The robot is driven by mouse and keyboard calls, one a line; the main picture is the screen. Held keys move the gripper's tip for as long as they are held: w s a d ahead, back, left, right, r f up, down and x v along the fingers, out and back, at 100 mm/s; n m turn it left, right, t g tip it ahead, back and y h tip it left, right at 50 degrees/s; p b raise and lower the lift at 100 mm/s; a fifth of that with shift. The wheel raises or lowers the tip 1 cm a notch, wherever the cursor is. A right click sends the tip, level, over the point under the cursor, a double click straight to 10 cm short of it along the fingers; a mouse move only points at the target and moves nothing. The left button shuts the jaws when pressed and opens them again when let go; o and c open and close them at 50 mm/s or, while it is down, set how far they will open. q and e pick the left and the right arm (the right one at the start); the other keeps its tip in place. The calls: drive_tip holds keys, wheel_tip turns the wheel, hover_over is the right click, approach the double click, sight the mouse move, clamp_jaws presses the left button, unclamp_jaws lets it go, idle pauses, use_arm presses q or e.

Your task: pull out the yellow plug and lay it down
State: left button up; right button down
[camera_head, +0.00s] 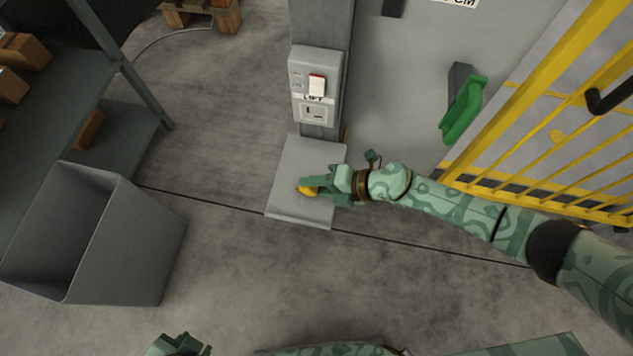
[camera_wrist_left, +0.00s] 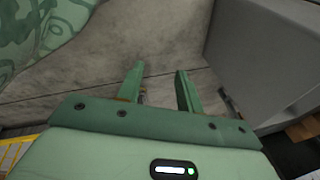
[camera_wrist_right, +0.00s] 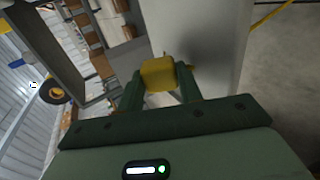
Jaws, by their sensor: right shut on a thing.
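The yellow plug (camera_head: 307,190) is held between the fingers of my right gripper (camera_head: 314,186), over the grey shelf (camera_head: 290,212) below the post's panel. In the right wrist view the plug (camera_wrist_right: 158,73) sits at the fingertips, with the pale shelf behind it. I cannot tell whether it touches the shelf. The panel (camera_head: 298,91) carries a red and white switch (camera_head: 317,84) and a socket (camera_head: 314,111) with no plug in it. My left gripper (camera_wrist_left: 160,82) is open and empty; only a part of it shows at the bottom edge of the head view.
A grey bin (camera_head: 135,250) stands on the floor at the left, beside a dark rack (camera_head: 145,85) with boxes. A yellow barrier (camera_head: 520,110) and a green holder (camera_head: 463,110) are at the right. Bare floor lies in front of the shelf.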

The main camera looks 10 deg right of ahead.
drive_tip(key=c, duration=0.9)
unclamp_jaws()
drive_tip(key=shift+o, duration=0.2)
drive_tip(key=shift+s+d+f, duration=0.1)
drive_tip(key=shift+f, duration=0.05)
drive_tip(key=shift+d, duration=0.1)
